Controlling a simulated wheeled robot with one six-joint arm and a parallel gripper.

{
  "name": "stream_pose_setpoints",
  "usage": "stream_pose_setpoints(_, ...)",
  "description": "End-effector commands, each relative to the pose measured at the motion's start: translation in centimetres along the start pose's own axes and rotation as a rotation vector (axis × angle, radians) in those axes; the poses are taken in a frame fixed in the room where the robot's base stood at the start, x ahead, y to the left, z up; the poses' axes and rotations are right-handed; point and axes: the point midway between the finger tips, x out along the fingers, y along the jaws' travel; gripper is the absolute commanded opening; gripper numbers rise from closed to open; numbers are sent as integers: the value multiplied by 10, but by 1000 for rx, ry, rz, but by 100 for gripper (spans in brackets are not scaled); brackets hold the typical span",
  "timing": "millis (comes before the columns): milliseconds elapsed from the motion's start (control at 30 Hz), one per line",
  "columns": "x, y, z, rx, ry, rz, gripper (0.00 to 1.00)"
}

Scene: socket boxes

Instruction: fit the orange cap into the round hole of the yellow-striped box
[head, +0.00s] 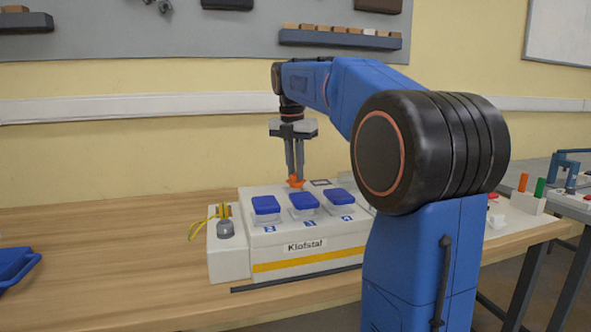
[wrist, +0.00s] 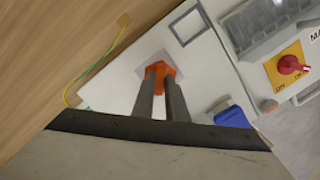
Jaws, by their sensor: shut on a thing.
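The yellow-striped box (head: 345,241) stands on the table, white with a "Klofstal" label and a yellow stripe on its front. My gripper (head: 295,178) points down over the back of its top, with its fingers shut on the orange cap (head: 296,183). In the wrist view, the orange cap (wrist: 160,69) sits between the tips of my gripper (wrist: 160,82), over a light grey patch on the white top. The round hole cannot be made out. I cannot tell whether the cap touches the box.
Several blue-lidded sockets (head: 303,201) line the top's front half. A square frame (wrist: 188,25) lies near the cap. A grey plug with yellow-green wires (head: 225,228) is at the left end. A red switch (wrist: 289,65) is at the right in the wrist view. The table's left is mostly clear.

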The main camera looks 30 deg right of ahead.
Motion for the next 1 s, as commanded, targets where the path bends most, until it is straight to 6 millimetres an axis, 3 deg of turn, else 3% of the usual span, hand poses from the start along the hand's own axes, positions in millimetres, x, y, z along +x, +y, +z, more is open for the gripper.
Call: stream_pose_setpoints(1000, 15, 0, -2, 0, 0, 0, 0)
